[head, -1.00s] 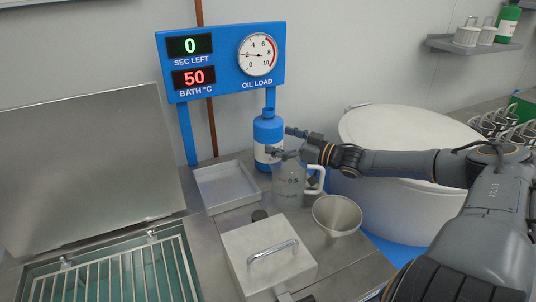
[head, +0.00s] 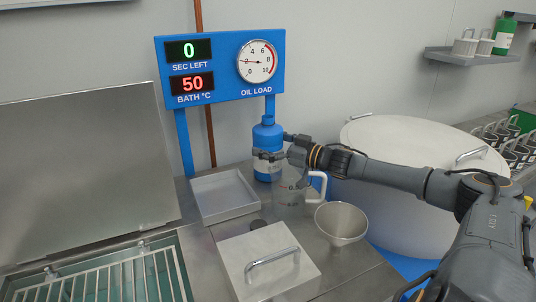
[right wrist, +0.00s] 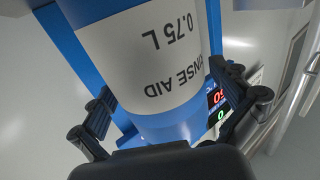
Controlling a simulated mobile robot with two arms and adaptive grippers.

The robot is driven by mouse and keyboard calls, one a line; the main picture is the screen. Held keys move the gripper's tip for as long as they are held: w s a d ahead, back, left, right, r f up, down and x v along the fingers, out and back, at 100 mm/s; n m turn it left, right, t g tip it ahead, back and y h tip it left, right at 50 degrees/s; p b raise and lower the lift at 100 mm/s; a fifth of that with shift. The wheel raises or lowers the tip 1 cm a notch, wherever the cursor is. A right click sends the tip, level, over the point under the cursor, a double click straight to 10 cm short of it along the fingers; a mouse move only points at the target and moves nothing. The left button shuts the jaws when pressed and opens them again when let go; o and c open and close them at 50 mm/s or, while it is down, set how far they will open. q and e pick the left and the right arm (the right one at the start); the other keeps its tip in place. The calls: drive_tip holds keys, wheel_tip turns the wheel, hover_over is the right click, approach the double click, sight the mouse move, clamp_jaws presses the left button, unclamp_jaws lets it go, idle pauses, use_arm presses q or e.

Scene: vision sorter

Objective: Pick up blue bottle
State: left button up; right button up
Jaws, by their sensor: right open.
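The blue bottle (head: 267,135) stands upright on the steel counter below the display panel. It has a white label, and in the right wrist view the bottle (right wrist: 185,128) fills the middle, its label reading "RINSE AID 0.75 L". My right gripper (head: 270,156) is at the bottle's label height. Its open fingers lie on either side of the bottle in the right wrist view (right wrist: 172,118), with visible gaps to it. My left gripper is not in view.
A clear measuring jug (head: 290,200) stands in front of the bottle, under my right gripper. A steel funnel (head: 341,222) is to its right, a shallow tray (head: 225,196) to the left, a lidded box (head: 268,262) in front. A white drum (head: 415,150) stands behind my arm.

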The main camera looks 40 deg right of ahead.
drive_tip(key=shift+w+a, duration=0.15)
drive_tip(key=shift+w, duration=0.2)
drive_tip(key=shift+w+r, duration=0.25)
drive_tip(key=shift+w+a+p, duration=0.15)
drive_tip(key=shift+w+p, duration=0.45)
drive_tip(key=shift+w+a+f, duration=0.2)
drive_tip(key=shift+w, duration=0.2)
drive_tip(key=c, duration=2)
drive_tip(key=shift+r, duration=0.1)
